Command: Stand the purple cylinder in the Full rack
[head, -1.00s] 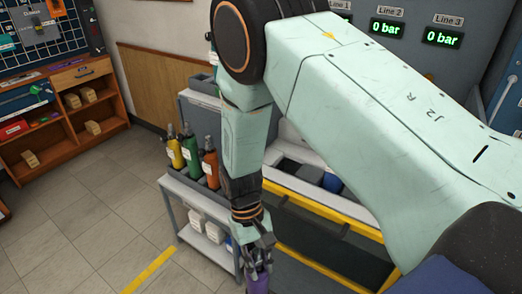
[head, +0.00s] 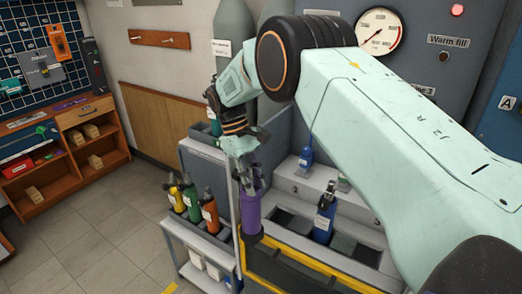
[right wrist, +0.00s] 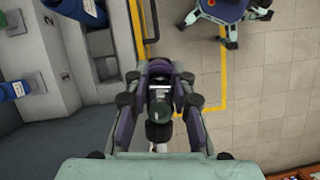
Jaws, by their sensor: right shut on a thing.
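The purple cylinder (head: 250,213) hangs roughly upright below my right gripper (head: 247,180), which is shut on its top end. In the head view it is in front of the bench's yellow-edged side, right of the grey cart. In the right wrist view, the fingers (right wrist: 160,92) close around the cylinder's valve (right wrist: 159,104), with the body mostly hidden below. A dark rack (head: 208,238) on the cart's lower level holds yellow, green and orange cylinders. Another dark rack (head: 207,141) stands on the higher level. I cannot read which is the Full rack. My left gripper is out of view.
A blue cylinder (head: 325,218) stands in a bench well, with empty wells beside it. The cart's upright edge (head: 234,195) is close to the held cylinder. Open floor (head: 110,235) lies to the left.

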